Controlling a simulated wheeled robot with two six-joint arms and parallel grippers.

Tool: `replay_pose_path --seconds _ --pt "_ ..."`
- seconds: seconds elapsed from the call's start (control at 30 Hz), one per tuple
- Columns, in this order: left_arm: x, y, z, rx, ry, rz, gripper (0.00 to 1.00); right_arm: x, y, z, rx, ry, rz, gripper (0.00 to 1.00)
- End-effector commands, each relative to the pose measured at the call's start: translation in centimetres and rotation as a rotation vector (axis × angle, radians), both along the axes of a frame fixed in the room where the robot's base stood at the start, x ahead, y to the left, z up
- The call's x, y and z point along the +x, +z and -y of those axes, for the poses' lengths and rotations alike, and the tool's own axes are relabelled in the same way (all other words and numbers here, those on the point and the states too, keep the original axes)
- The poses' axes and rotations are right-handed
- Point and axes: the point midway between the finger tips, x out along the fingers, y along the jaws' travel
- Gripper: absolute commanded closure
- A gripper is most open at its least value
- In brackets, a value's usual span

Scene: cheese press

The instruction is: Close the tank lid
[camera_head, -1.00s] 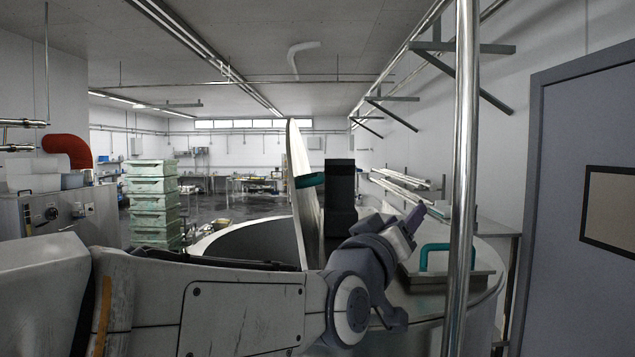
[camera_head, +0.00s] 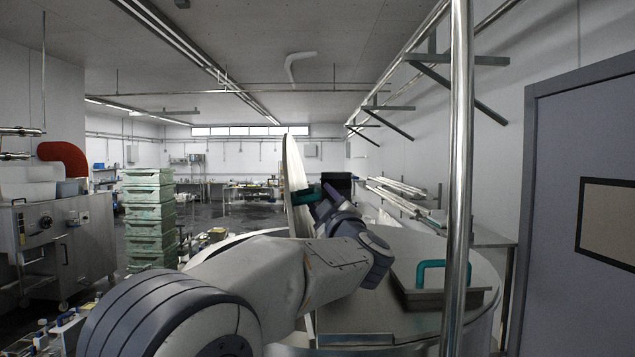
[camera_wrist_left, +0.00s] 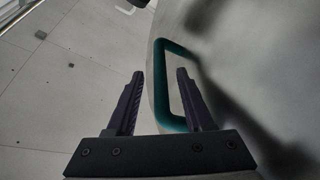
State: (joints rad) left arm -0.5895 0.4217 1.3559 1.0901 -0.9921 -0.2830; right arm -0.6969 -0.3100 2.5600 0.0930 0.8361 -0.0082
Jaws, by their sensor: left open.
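The tank lid (camera_head: 291,165) stands raised, nearly edge-on, in the head view. Its teal handle (camera_head: 306,196) sticks out to the right. My left gripper (camera_head: 326,193) is at the handle, open. In the left wrist view, the handle (camera_wrist_left: 161,85) is a loop on the lid's grey face (camera_wrist_left: 235,55). One bar of it shows between the two open fingers of my left gripper (camera_wrist_left: 160,88); contact cannot be told. The round steel tank (camera_head: 470,300) lies below, its opening largely hidden by my left arm. My right gripper is not in view.
A flat hatch (camera_head: 410,297) with another teal handle (camera_head: 430,264) lies on the tank top at right. A vertical steel pole (camera_head: 458,180) stands in front of it. Green crates (camera_head: 148,215) are stacked at left, and a grey door (camera_head: 575,210) is at right.

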Motion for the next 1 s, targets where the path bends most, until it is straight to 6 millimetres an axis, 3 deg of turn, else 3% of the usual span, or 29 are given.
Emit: replay_pose_path --seconds 0.03,0.2,0.6,0.73,1.0 --pt "0.9 0.7 -0.4 0.0 0.002 -0.001 0.48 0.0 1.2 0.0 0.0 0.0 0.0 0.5" --pt "2.8 1.1 -0.9 0.001 0.0 0.0 0.48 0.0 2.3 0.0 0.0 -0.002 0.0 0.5" --pt "3.5 1.0 -1.1 -0.001 -0.001 0.001 0.48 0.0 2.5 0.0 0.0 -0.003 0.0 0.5" --pt "3.5 1.0 -1.1 -0.001 -0.001 0.001 0.98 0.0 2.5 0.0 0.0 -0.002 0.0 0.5" --pt "3.5 1.0 -1.0 0.0 -0.001 0.0 1.0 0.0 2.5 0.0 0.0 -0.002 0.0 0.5"
